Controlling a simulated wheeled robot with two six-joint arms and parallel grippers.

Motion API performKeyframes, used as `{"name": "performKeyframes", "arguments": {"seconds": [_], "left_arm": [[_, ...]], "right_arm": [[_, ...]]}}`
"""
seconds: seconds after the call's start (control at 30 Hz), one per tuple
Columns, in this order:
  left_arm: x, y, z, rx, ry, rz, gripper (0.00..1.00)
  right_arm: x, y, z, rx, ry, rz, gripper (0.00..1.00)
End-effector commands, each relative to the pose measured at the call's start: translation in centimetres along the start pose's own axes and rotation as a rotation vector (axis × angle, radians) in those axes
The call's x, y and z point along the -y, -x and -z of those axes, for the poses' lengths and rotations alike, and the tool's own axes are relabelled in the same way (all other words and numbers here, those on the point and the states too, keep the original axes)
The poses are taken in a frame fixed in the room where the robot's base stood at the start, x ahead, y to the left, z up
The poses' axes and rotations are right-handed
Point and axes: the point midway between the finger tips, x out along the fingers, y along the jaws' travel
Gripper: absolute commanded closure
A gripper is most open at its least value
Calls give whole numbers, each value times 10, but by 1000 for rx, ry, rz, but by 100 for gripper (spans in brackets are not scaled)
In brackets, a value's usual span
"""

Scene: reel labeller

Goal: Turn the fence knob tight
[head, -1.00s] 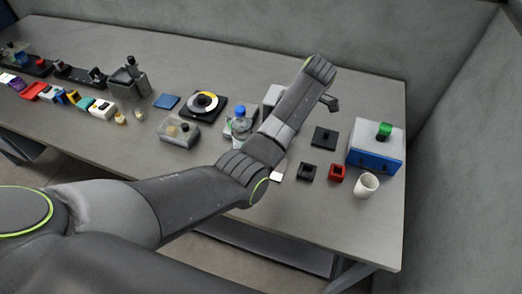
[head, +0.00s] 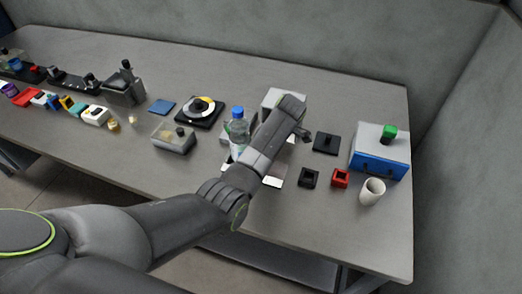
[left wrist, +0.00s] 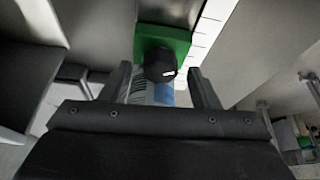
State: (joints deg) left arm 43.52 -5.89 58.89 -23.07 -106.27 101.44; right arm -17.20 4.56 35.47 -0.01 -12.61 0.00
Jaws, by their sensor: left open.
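A dark round knob (left wrist: 160,66) with a white mark sits on a green block (left wrist: 178,38) in the left wrist view. My left gripper (left wrist: 163,76) is open, with one finger on each side of the knob. Gaps show between the fingers and the knob, and I see no contact. In the head view my left gripper (head: 304,134) is mostly hidden by its own arm, over the labeller (head: 283,97). The knob is hidden there. My right gripper is in neither view.
A bottle with a blue cap (head: 237,128) stands close left of my arm. A blue and white box (head: 381,152) with a green top piece, a white cup (head: 372,191) and a red block (head: 340,178) are to the right. A white strip with tick marks (left wrist: 205,32) runs beside the green block.

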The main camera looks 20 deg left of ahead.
Motion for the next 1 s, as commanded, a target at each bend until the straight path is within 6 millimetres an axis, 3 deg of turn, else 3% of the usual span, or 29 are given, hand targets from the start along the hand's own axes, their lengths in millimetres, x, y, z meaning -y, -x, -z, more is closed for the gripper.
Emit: {"name": "performKeyframes", "arguments": {"seconds": [0.33,0.67,1.0], "left_arm": [[0,-5,0,0,0,0,45],[0,-5,0,0,0,0,88],[1,-2,1,1,-54,-21,89]], "right_arm": [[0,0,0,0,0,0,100],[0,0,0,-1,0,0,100],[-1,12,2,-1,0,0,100]]}}
